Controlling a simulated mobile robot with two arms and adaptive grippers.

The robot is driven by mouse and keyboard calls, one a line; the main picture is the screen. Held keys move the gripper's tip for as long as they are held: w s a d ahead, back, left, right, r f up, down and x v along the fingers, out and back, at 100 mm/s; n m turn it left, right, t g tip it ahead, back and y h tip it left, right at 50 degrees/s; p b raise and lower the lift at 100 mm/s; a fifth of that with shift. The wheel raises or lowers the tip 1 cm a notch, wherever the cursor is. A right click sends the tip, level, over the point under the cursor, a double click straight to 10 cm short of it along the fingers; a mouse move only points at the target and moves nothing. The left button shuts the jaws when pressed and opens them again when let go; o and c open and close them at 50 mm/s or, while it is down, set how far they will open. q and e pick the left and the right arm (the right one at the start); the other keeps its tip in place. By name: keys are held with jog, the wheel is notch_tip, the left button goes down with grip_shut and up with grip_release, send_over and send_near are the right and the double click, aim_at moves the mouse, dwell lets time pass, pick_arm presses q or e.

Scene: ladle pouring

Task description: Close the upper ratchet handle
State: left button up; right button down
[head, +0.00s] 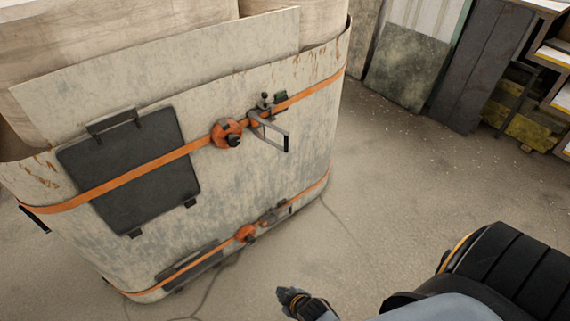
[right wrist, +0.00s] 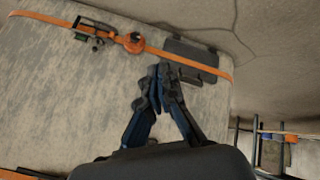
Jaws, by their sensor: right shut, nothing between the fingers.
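The upper ratchet (head: 264,108) sits on the upper orange strap of a large pale container. Its grey frame-shaped handle (head: 271,135) sticks out and down from the container wall, so it stands open. My right gripper (head: 287,295) is at the bottom of the head view, low and to the right of the container, well below the upper handle. In the right wrist view its fingers (right wrist: 159,72) are together and empty, in front of the container wall. The left gripper is not in view.
A lower strap (head: 205,262) carries an orange disc (head: 245,233) and a lower ratchet (head: 274,214). A dark panel (head: 130,170) lies under the upper strap. A thin cable crosses the floor. Shelving (head: 556,60) stands at the right. Open floor lies right of the container.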

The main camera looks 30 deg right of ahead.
jog(key=w+d+r+n+t+b, duration=0.2)
jog(key=w+r+t+b, duration=0.1)
jog(key=w+r, duration=0.5)
jog(key=n+t+h+b, duration=0.5)
jog(key=t+b, duration=0.2)
jog(key=b, duration=0.2)
send_near(286, 152)
jog(key=s+a+r, duration=0.4)
jog(key=s+a, duration=0.1)
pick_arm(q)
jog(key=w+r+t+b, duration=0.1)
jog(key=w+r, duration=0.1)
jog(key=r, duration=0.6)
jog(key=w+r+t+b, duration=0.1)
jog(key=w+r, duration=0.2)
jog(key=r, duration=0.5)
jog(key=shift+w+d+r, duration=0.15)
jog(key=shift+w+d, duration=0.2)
pick_arm(e)
jog(key=d+x, duration=0.2)
jog(key=x, duration=1.1)
jog(key=shift+s+d+f, duration=0.15)
jog(key=shift+s+f, duration=0.15)
jog(key=shift+f, duration=0.15)
